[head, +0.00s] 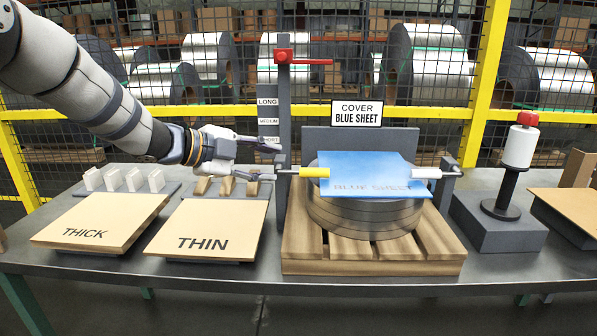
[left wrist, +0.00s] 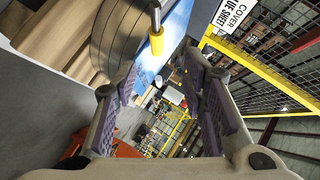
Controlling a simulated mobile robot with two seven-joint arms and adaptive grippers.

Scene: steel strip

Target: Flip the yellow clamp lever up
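The yellow clamp lever (head: 314,172) lies level at the left edge of the blue sheet (head: 365,174), joined to a metal rod on the upright post. In the left wrist view the yellow lever (left wrist: 156,43) shows at top centre, ahead of the fingers. My left gripper (head: 268,160) is open and empty, left of the lever near the post; its two fingers are spread apart, as the left wrist view (left wrist: 163,85) also shows. The gripper appears apart from the lever. My right gripper is not in view.
A grey post (head: 284,120) with a red handle (head: 300,60) stands beside the gripper. A white-gripped lever (head: 427,172) sits at the sheet's right. The round coil (head: 365,215) rests on a wooden pallet (head: 375,255). THICK (head: 100,220) and THIN (head: 208,228) boards lie left.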

